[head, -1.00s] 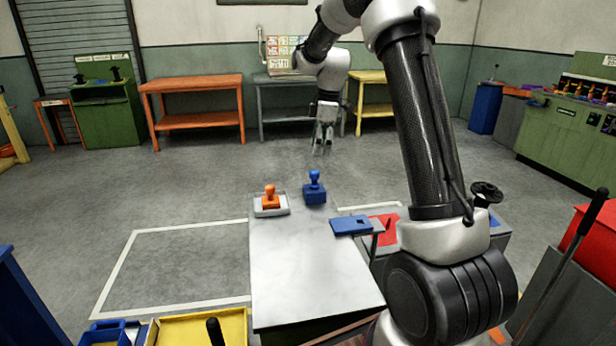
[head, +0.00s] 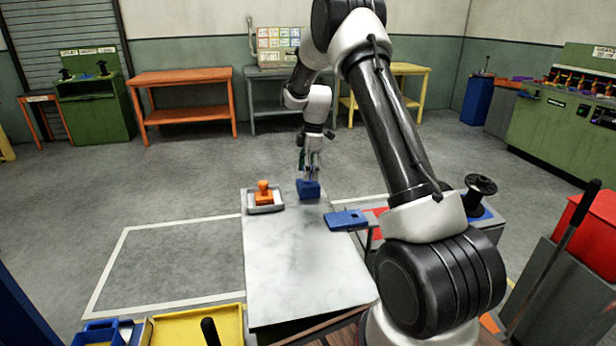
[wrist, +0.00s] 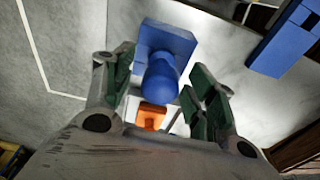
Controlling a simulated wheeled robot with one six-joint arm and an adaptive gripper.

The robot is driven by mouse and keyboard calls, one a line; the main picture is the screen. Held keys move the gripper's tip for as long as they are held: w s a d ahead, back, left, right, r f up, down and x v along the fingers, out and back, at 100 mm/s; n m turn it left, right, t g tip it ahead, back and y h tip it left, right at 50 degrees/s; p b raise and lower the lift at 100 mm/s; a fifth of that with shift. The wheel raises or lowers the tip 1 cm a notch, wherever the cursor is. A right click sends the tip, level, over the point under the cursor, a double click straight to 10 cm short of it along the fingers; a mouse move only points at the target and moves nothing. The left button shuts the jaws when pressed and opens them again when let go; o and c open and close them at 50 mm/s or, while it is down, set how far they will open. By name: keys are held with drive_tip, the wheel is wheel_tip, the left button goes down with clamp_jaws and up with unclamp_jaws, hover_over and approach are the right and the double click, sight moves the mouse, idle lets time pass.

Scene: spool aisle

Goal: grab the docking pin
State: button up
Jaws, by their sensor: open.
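A blue piece, which looks like the docking pin, stands upright near the far edge of the pale worktable (head: 305,265). In the head view its square base (head: 308,190) shows, while my gripper hides the knob. In the wrist view its round knob (wrist: 161,78) and square base (wrist: 165,38) are clear. My gripper (head: 310,172) is right above the base, pointing down. In the wrist view its open fingers (wrist: 160,72) stand on either side of the knob, with gaps visible. I see no grip on it.
Left of the blue piece, an orange knobbed piece (head: 264,192) stands in a pale tray (head: 265,208); its orange shows in the wrist view (wrist: 151,116). A blue plate with a hole (head: 346,219) lies at the table's right edge. The table's near part is clear.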

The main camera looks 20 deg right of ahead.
drive_tip(key=c, duration=1.2)
drive_tip(key=shift+r, duration=0.1)
